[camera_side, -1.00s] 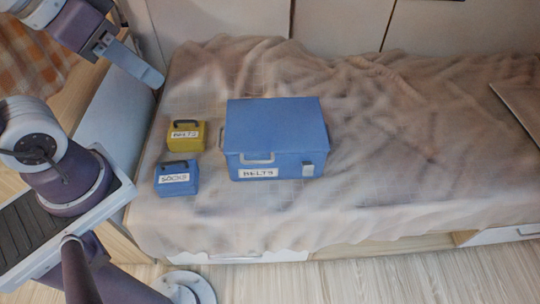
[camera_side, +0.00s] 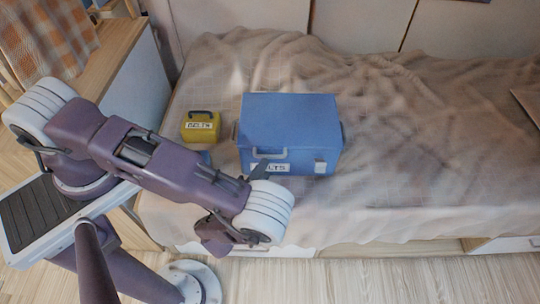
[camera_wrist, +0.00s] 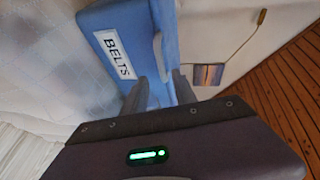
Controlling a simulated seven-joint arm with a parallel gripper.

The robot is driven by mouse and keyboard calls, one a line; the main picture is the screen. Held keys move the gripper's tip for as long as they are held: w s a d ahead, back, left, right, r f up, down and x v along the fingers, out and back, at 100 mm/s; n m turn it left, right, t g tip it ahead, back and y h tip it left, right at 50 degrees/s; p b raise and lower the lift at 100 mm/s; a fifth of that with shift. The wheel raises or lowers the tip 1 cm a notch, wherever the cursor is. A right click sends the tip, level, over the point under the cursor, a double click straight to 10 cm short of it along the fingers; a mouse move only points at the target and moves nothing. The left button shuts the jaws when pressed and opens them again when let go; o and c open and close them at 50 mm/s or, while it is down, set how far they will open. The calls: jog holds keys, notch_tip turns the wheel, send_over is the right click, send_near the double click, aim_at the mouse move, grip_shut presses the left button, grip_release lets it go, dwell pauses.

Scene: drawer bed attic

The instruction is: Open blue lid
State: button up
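The large blue box with a blue lid (camera_side: 290,115) sits on the bed, its lid shut. My gripper (camera_side: 259,168) is at the box's front, over the left part of the label. In the wrist view the box (camera_wrist: 132,18) is close ahead with its label (camera_wrist: 115,54) and handle (camera_wrist: 159,55). My gripper's fingers (camera_wrist: 160,90) stand apart near the handle; I cannot tell whether they touch it.
A small yellow box (camera_side: 200,127) stands left of the large box. A small blue box (camera_side: 205,157) in front of it is mostly hidden by my arm. The bed (camera_side: 420,150) is clear to the right. A wooden cabinet (camera_side: 110,60) stands at the left.

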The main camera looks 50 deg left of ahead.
aim_at(270, 156)
jog(key=shift+m+t, duration=0.4)
jog(key=x, duration=0.7)
jog(key=shift+s+a, duration=0.2)
jog(key=shift+a, duration=0.1)
grip_shut()
jog(key=shift+f, duration=0.1)
jog(key=shift+s+f, duration=0.15)
dwell(0.4)
